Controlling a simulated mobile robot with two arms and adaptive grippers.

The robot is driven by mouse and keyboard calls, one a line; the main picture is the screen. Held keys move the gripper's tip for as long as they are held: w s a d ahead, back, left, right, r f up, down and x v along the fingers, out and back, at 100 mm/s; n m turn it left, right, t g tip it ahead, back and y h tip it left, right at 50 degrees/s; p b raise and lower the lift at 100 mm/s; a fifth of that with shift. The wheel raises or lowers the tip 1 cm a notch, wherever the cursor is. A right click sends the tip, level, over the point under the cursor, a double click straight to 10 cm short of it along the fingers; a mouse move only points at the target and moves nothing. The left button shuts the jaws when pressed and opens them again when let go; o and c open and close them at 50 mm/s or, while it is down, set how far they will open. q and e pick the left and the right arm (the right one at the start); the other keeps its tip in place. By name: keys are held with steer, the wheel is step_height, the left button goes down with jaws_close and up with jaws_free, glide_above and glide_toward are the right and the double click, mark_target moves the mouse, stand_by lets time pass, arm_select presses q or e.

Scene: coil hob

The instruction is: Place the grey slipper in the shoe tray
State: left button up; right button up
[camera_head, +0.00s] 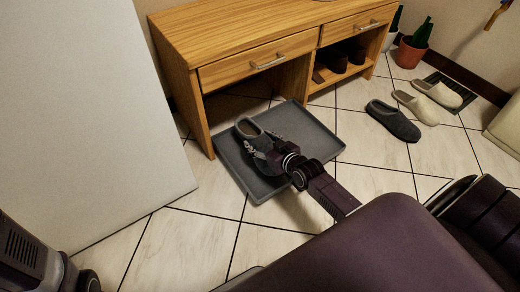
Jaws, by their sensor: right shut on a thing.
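The shoe tray (325,151) is a dark grey, shallow tray on the tiled floor, partly under the left end of the wooden bench. I cannot tell whether the slipper touches the tray bottom. A second grey slipper (393,121) lies on the floor to the right of the tray. My left arm shows at the bottom left corner, but its gripper is out of view.
The wooden bench (235,40) with drawers stands behind the tray, with dark shoes (337,60) on its shelf. Cream slippers (415,107) lie by a dark floor mat (466,101). A potted plant (411,50) is at the back right. A pale panel (80,120) stands at left.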

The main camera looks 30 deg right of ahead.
step_height(320, 180, down, 3)
steer(key=shift+f+b, duration=0.2)
steer(key=shift+b, duration=1)
steer(key=shift+r, duration=0.15)
steer(key=o, duration=1.2)
steer(key=shift+o, duration=0.2)
